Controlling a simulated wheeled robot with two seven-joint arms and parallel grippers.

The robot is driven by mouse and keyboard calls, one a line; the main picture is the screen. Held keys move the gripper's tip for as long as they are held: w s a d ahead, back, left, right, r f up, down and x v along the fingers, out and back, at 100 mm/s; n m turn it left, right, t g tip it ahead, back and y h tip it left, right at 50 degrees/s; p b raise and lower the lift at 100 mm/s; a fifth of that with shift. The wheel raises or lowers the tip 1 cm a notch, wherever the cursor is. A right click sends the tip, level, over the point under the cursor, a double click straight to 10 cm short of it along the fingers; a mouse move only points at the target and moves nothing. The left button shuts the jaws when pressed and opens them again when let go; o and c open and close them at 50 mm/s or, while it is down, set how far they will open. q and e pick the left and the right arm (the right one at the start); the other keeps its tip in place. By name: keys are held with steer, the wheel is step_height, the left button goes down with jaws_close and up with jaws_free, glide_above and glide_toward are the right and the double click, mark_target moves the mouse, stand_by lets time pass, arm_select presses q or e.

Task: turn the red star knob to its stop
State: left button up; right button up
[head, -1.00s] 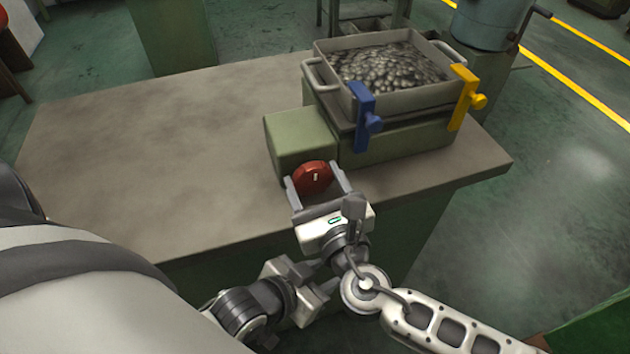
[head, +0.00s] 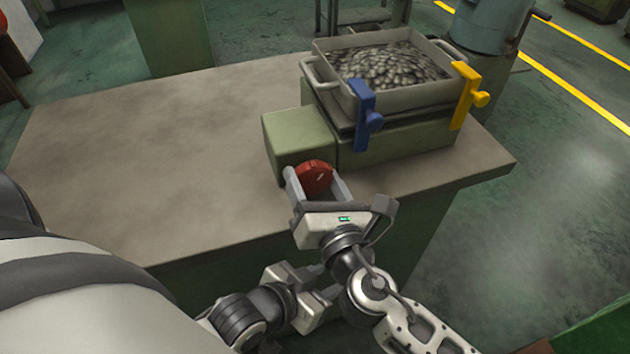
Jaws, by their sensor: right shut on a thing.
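The red star knob (head: 315,177) sits on the front face of a green box (head: 298,138) on the workbench. A small white mark on the knob's face now slants up to the right. My right gripper (head: 317,186) comes from the front and is shut on the knob, with one finger on its left side and one on its right. The fingers hide part of the knob's edge.
A grey tray (head: 398,98) of small metal pieces stands on a green base (head: 400,142), with a blue clamp (head: 362,115) and a yellow clamp (head: 465,95) at its front. The workbench top (head: 130,165) is bare to the left.

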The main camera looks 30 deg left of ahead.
stand_by(0.4)
steer(key=o, duration=1)
steer(key=shift+s+d, duration=0.1)
steer(key=shift+b+v, duration=0.5)
steer(key=shift+v, duration=7.35)
